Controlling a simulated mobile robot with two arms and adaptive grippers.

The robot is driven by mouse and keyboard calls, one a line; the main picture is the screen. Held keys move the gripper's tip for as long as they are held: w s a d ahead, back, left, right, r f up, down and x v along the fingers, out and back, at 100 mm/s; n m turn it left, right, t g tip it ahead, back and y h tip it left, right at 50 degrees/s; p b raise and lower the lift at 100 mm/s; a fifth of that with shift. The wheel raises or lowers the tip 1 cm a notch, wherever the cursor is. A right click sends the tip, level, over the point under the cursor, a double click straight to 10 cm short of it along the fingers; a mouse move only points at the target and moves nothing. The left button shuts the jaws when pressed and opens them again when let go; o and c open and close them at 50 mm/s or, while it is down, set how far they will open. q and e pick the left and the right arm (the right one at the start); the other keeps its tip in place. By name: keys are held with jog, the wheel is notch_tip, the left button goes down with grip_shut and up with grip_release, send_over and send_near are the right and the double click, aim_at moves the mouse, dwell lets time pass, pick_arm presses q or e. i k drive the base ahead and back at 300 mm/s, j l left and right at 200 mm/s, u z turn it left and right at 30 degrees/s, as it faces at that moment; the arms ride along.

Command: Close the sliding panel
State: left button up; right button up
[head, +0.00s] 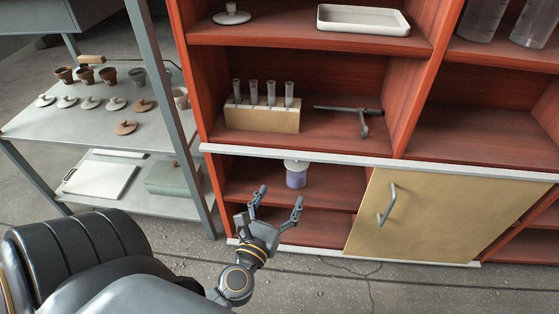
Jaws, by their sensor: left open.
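The sliding panel (433,217) is a tan board with a grey bar handle (387,204) near its left edge. It sits between a pale upper rail (300,156) and a lower rail on the red wooden shelf unit, covering the right part of the lower bay. The left part of that bay is open and shows a purple jar with a white lid (296,175). My left gripper (278,195) is open and empty in front of this opening, left of the handle and apart from it. My right gripper does not show.
The red shelf (350,130) above holds a wooden rack with several tubes (262,116) and a metal clamp. A white tray (362,20) lies higher up. A grey rack (95,130) with small pots and lids stands at left. The floor before the panel looks clear.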

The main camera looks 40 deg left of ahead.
aim_at(403, 215)
jog(key=l+u, duration=0.15)
jog(key=l, duration=0.35)
jog(key=k+l+u, duration=0.15)
jog(key=l, duration=0.35)
jog(key=l+u, duration=0.15)
jog(key=l, duration=0.4)
jog(key=k, duration=0.05)
